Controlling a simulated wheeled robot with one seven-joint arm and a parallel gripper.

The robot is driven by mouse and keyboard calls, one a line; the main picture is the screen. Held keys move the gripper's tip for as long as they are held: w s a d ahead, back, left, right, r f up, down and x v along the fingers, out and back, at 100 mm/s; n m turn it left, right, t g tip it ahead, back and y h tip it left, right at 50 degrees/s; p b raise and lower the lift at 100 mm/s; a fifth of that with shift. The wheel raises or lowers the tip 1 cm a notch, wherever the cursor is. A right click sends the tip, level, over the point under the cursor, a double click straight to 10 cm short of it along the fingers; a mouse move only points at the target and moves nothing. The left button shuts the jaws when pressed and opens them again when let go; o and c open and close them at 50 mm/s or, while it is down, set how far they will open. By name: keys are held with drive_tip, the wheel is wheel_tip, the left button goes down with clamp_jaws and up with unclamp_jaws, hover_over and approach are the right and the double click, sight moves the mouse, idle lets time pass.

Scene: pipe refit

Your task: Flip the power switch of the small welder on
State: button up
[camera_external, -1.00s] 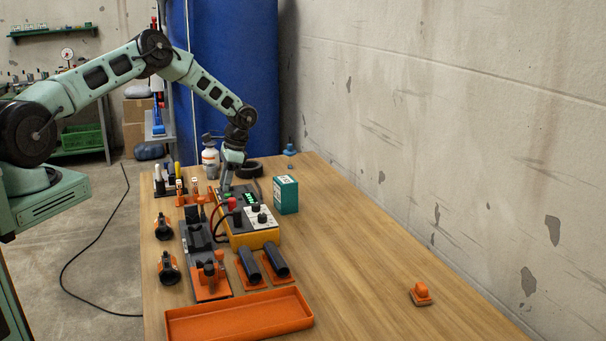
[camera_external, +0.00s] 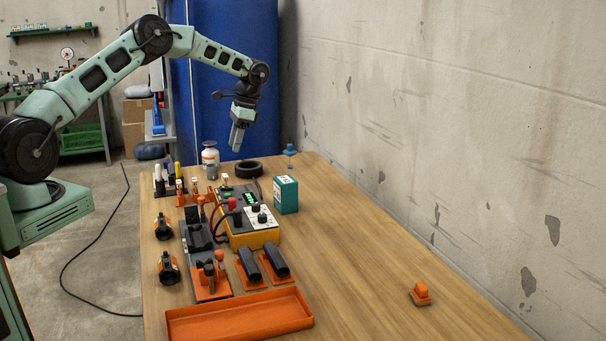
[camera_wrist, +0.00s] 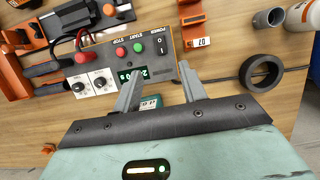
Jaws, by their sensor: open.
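The small welder (camera_external: 250,237) stands on the workbench, with an orange-yellow base and a grey control panel. Which way the rocker is tipped is too small to tell. My gripper (camera_external: 237,144) is raised above the bench, clear of the welder, open and empty. In the wrist view the fingers of my gripper (camera_wrist: 158,77) point toward the panel's switch end.
A green box (camera_external: 286,195) stands right of the welder, with a black ring (camera_external: 248,170) and white bottle (camera_external: 210,156) behind. Clamps and an orange tray (camera_external: 240,316) fill the left and front. The bench's right side is mostly clear, except for an orange item (camera_external: 421,294).

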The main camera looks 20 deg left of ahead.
drive_tip(key=shift+v, duration=2.3)
drive_tip(key=s+a+r+n, duration=0.35)
drive_tip(key=s+a, duration=0.45)
drive_tip(key=a, duration=0.4)
drive_tip(key=s+a+r+n, duration=0.35)
drive_tip(key=s+a, duration=0.45)
drive_tip(key=a, duration=0.3)
drive_tip(key=s+a+n+t, duration=0.1)
drive_tip(key=s+a+n, duration=0.2)
drive_tip(key=s, duration=0.5)
drive_tip(key=s+a+n, duration=0.2)
drive_tip(key=s+a, duration=0.1)
drive_tip(key=s, duration=0.5)
drive_tip(key=s+f+n+h, duration=0.1)
drive_tip(key=s+n, duration=0.1)
drive_tip(key=s, duration=0.4)
drive_tip(key=s+d+f+n+t, duration=0.1)
drive_tip(key=s+n, duration=0.1)
drive_tip(key=s, duration=0.5)
drive_tip(key=shift+f+n+h, duration=0.35)
drive_tip(key=shift+n+h, duration=0.05)
drive_tip(key=shift+o, duration=0.2)
drive_tip(key=shift+w+d, duration=0.1)
drive_tip(key=shift+d, duration=0.05)
